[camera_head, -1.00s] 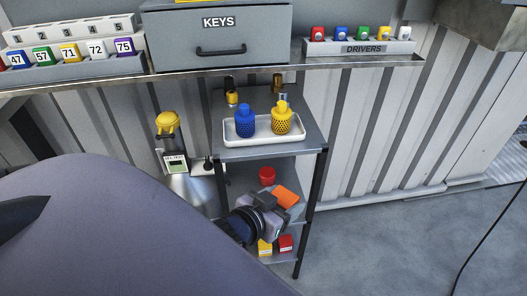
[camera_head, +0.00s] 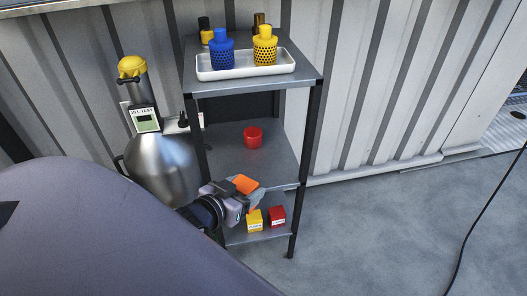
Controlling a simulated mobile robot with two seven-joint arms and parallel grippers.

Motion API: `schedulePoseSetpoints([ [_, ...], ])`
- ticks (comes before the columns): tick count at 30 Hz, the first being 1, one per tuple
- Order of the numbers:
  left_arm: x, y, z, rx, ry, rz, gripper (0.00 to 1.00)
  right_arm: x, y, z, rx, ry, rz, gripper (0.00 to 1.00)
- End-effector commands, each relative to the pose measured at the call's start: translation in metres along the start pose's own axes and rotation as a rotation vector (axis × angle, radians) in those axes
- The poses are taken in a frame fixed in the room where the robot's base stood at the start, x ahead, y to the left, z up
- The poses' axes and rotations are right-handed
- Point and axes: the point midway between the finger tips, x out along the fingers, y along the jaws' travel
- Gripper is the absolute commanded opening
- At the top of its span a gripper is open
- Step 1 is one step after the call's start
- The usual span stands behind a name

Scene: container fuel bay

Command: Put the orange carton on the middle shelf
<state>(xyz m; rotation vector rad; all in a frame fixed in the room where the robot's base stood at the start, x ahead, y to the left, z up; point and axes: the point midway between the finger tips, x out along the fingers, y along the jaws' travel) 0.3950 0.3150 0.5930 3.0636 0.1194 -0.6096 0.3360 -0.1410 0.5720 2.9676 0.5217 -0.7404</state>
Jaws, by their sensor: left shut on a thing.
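My left gripper (camera_head: 247,198) is shut on the orange carton (camera_head: 244,184), whose orange top shows between the grey fingers. The fingers hide most of its sides. Both are at the front edge of the middle shelf (camera_head: 225,150) in the picture. I cannot tell whether the carton touches the shelf. A red cup-like thing (camera_head: 253,138) stands on the middle shelf, behind the carton. My right gripper is not in view.
A white tray (camera_head: 246,70) with a blue and a yellow bottle sits on the top shelf. A yellow carton (camera_head: 254,220) and a red carton (camera_head: 277,216) stand on the bottom shelf. A steel vessel (camera_head: 160,160) stands left.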

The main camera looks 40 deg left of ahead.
Motion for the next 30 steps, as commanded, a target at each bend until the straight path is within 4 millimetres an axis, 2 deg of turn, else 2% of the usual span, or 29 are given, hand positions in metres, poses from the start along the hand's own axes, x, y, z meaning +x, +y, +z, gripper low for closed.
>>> schedulePoseSetpoints([
  [21, 0.123, 0.0, -0.051, 0.001, 0.006, 0.0, 0.26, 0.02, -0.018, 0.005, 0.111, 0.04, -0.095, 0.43],
  [25, 0.142, 0.0, -0.059, 0.0, 0.004, 0.0, 0.26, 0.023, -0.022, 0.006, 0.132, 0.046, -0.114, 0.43],
  [30, 0.154, 0.0, -0.066, 0.001, 0.004, 0.0, 0.26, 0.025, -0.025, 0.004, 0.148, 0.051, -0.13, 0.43],
])
